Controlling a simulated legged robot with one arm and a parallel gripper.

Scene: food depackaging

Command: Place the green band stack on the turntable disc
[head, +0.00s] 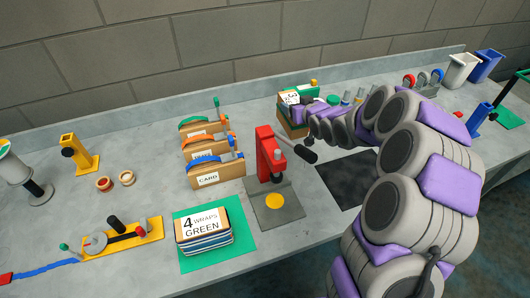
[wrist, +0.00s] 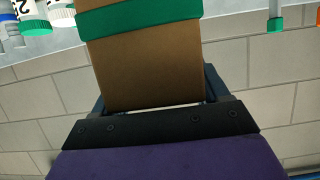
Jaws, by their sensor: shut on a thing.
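My gripper (head: 310,112) is at the back middle of the bench in the head view, shut on a brown block with a green band (wrist: 145,75). The block fills the space between my jaws in the wrist view. In the head view, a brown and green stack with a white label (head: 290,98) shows at my gripper, partly hidden by it; I cannot tell whether its base touches the bench. A round yellow disc (head: 275,201) lies on a grey plate at the red press. A smaller grey disc (head: 96,243) is on a yellow base. I cannot tell which is the turntable disc.
A striped stack labelled "4 WRAPS GREEN" (head: 203,232) sits on a green mat (head: 190,263). The red press (head: 268,155) stands between it and my arm. A black mat (head: 346,180) looks bare.

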